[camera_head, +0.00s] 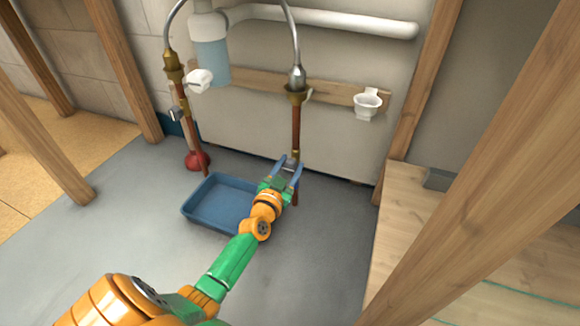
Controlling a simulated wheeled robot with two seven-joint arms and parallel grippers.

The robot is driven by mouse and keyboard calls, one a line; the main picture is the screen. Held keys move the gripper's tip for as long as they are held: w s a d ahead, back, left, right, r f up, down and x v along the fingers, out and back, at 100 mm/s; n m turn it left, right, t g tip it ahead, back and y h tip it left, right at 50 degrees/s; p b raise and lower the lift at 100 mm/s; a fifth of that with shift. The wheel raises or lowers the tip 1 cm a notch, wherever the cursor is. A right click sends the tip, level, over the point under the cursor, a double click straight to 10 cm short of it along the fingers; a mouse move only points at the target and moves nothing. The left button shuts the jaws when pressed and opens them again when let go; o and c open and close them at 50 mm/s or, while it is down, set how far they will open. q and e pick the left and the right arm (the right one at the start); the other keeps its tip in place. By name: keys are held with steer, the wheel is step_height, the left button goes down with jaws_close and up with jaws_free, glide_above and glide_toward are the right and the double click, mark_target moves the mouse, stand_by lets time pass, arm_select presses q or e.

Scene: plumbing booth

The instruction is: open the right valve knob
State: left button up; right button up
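The right copper pipe (296,130) runs down the wall from a brass fitting under a braided hose. A small grey valve knob (290,163) shows low on this pipe, partly hidden by my gripper. My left gripper (288,164) reaches up to it from the front. Its two blue fingers are spread apart, one on each side of the knob. I cannot tell whether they touch it. The left copper pipe (183,98) carries its own small valve (174,115). My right gripper is not in view.
A red plunger (197,161) stands by the left pipe. Wooden posts (425,75) and a wooden bench (400,215) bound the right side. A white cup-shaped holder (367,104) hangs on the wall rail.

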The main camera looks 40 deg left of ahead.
arm_select(q)
jaws_close()
steer(key=n, duration=0.3)
steer(key=shift+n, duration=0.3)
steer(key=n, duration=0.4)
steer(key=shift+a+n+p, duration=0.1)
steer(key=shift+n+p, duration=0.2)
steer(key=shift+p, duration=0.05)
steer(key=n, duration=0.5)
steer(key=shift+a, duration=0.1)
steer(key=shift+n+b, duration=0.35)
steer(key=shift+n, duration=1.75)
